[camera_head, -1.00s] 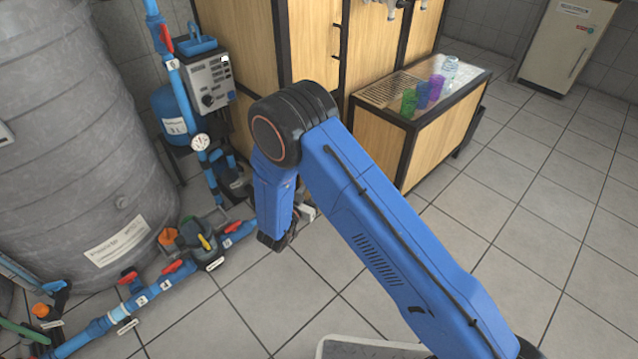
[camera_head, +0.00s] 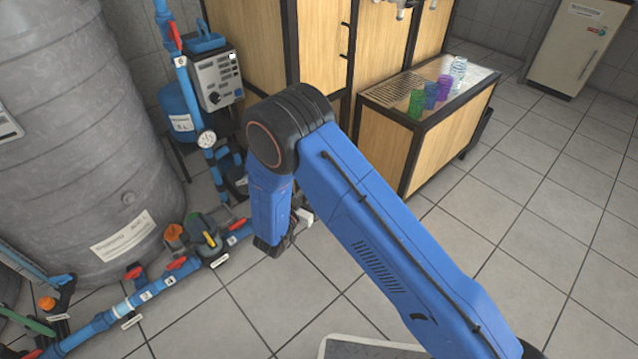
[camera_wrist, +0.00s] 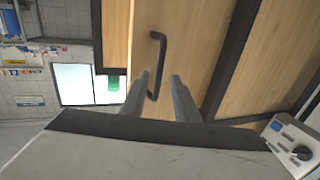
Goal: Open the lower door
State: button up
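A light wooden door (camera_wrist: 190,35) with a black bar handle (camera_wrist: 157,60) fills the middle of the wrist view. My gripper (camera_wrist: 158,75) is open, its two grey fingers pointing toward the door. The handle appears between and beyond the fingertips, its near end beside the left finger; I cannot tell the depth gap. In the head view, a wooden cabinet door (camera_head: 322,45) with a black handle (camera_head: 344,38) stands behind my arm and looks shut. My arm hides the cabinet's lower part and most of my gripper there.
A low wooden counter (camera_head: 385,150) with several coloured cups stands right of the cabinet. A grey control box (camera_head: 212,80), blue pipes and a large grey tank (camera_head: 75,130) stand left. Tiled floor (camera_head: 500,220) is free at the right.

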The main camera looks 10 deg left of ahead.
jog(key=v, duration=1.4)
